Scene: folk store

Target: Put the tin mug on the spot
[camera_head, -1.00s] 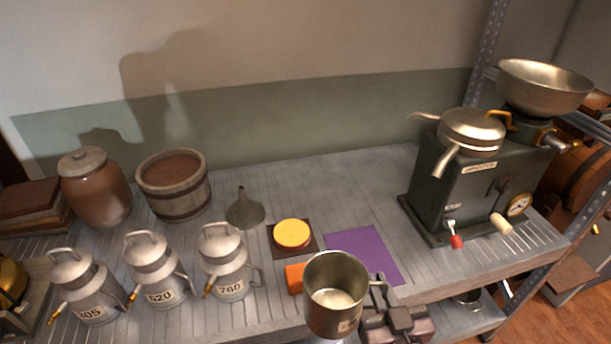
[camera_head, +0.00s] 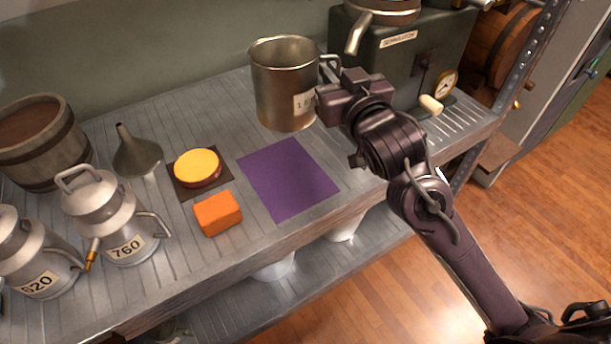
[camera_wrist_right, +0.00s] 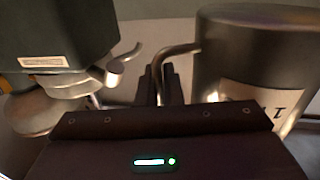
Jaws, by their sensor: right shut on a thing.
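The tin mug (camera_head: 279,90) is a grey metal cup with a label on its side, upright and held above the bench, behind the purple square. My right gripper (camera_head: 331,84) is shut on the mug's handle at its right side. In the right wrist view the mug (camera_wrist_right: 255,60) fills the right side and the closed fingers (camera_wrist_right: 160,82) meet at its handle. The spot may be the flat purple square (camera_head: 288,180) on the bench, which is bare. My left gripper is not in view.
Left of the purple square are an orange block (camera_head: 218,213) and a yellow-topped disc (camera_head: 197,166) on a brown square. A funnel (camera_head: 137,156), numbered cans (camera_head: 112,215) and a wooden tub (camera_head: 42,145) stand further left. A dark separator machine (camera_head: 405,60) stands behind right.

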